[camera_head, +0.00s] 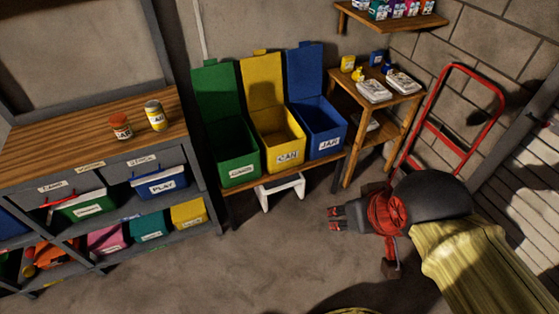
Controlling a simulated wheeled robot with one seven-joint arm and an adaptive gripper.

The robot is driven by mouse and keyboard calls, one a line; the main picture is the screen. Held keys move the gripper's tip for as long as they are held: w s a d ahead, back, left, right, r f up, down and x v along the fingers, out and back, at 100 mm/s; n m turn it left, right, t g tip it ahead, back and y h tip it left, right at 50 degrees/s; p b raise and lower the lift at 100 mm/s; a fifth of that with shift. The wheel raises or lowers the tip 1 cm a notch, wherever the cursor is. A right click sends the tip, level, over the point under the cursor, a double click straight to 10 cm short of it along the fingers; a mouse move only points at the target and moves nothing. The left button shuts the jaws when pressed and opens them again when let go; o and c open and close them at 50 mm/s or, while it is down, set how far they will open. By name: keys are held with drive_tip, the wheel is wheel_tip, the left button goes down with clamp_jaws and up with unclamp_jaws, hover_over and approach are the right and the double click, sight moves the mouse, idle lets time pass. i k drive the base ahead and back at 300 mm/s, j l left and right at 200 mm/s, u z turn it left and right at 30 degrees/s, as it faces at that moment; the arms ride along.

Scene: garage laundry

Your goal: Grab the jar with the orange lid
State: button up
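Two jars stand upright, a little apart, on the wooden top of the workbench at the left. The left jar (121,127) is reddish with a pale label and an orange-brown lid. The right jar (156,115) has a yellow and white label and a duller, greyish-brown lid. My gripper (333,218) is at the lower right, over the bare floor and far from both jars. It points left. Its two red-marked fingers look apart with nothing between them.
The workbench (60,150) has shelves of labelled boxes below. A red hand truck (437,138) leans at the right. The floor (235,255) in front is clear.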

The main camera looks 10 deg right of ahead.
sight(120, 123)
drive_tip(key=u, duration=1.25)
drive_tip(key=i+l+u, duration=0.2)
drive_tip(key=i+l, duration=0.35)
drive_tip(key=i+l+u, duration=0.15)
drive_tip(key=i+l, duration=0.35)
drive_tip(key=l, duration=0.15)
drive_tip(key=i+l+u, duration=0.15)
drive_tip(key=i+l, duration=0.65)
drive_tip(key=l, duration=0.1)
